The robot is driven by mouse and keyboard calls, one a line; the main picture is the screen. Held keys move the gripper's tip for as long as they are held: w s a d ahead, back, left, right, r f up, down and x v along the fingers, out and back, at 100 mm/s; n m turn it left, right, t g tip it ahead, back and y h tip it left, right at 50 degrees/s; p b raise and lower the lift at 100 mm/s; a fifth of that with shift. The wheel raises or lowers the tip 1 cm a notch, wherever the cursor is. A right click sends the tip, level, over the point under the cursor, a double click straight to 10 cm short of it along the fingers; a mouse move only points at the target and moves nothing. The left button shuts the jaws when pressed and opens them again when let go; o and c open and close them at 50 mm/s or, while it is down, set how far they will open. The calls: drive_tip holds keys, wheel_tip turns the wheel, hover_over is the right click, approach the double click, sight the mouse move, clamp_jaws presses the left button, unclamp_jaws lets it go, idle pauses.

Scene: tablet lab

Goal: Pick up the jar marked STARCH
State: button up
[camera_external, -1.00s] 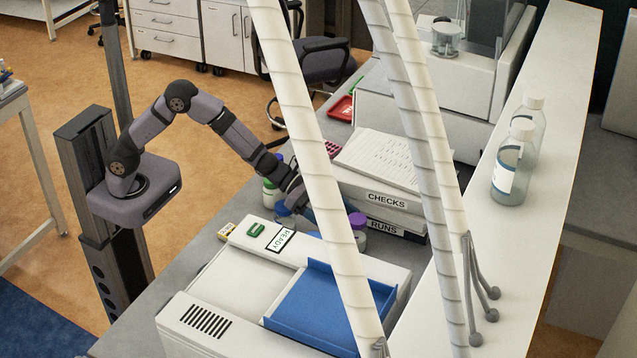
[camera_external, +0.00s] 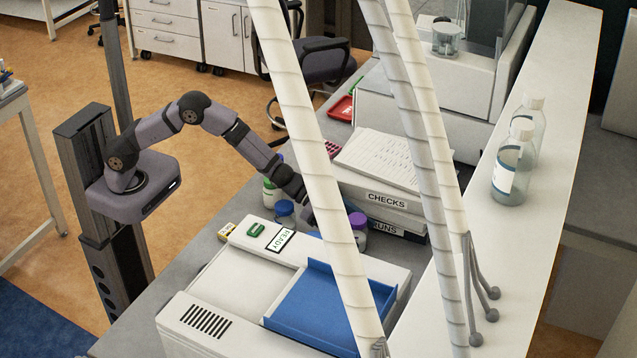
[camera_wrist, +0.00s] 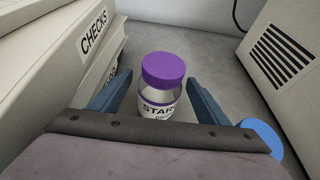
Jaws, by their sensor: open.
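The jar marked STARCH (camera_wrist: 158,95) has a purple lid and a white label with "STAR" readable. It stands upright in the middle of the wrist view, between and ahead of the two blue fingers of my gripper (camera_wrist: 156,98). The fingers are open, one on each side of it, with no clear contact. In the external view the jar's purple lid (camera_external: 357,219) shows just right of a pale slanted post, which hides my fingertips.
A white machine with a blue tray (camera_external: 325,305) is on the other side. A blue-lidded jar (camera_external: 284,212) and a green-lidded jar (camera_external: 271,192) stand near my wrist.

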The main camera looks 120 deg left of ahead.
drive_tip(key=shift+c, duration=0.4)
drive_tip(key=shift+r, duration=0.1)
drive_tip(key=c, duration=1.4)
wheel_tip(320, 180, up, 10)
drive_tip(key=shift+b, duration=0.35)
